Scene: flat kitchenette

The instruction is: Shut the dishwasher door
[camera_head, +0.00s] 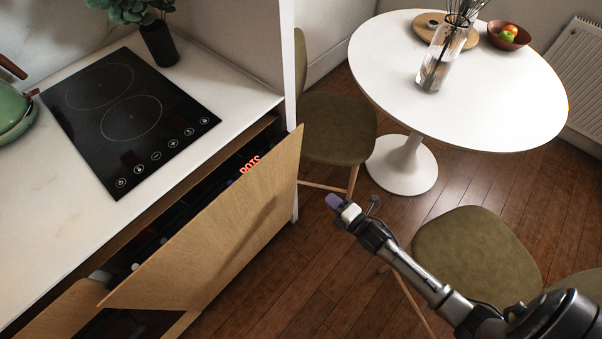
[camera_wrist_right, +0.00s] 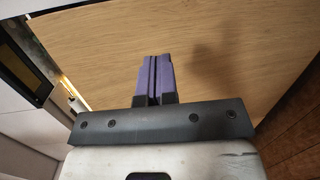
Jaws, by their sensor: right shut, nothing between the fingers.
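The dishwasher door (camera_head: 215,235) is a light wood panel under the counter. It stands tilted outward at the top, partly open, with a dark gap behind its upper edge. Red lit letters (camera_head: 249,165) show in that gap. My right gripper (camera_head: 335,201) is to the right of the door, apart from it in the head view, with its purple fingers shut and empty. In the right wrist view the shut fingers (camera_wrist_right: 158,78) point at the wood panel (camera_wrist_right: 220,50), which fills most of the picture. I cannot tell whether they touch it. My left gripper is not in view.
The counter holds a black hob (camera_head: 130,115), a green kettle (camera_head: 14,112) and a plant pot (camera_head: 159,44). A chair (camera_head: 335,128) stands beyond the door, another chair (camera_head: 475,255) near my right arm. A white round table (camera_head: 500,85) is at the back. Wooden floor (camera_head: 300,290) lies open before the door.

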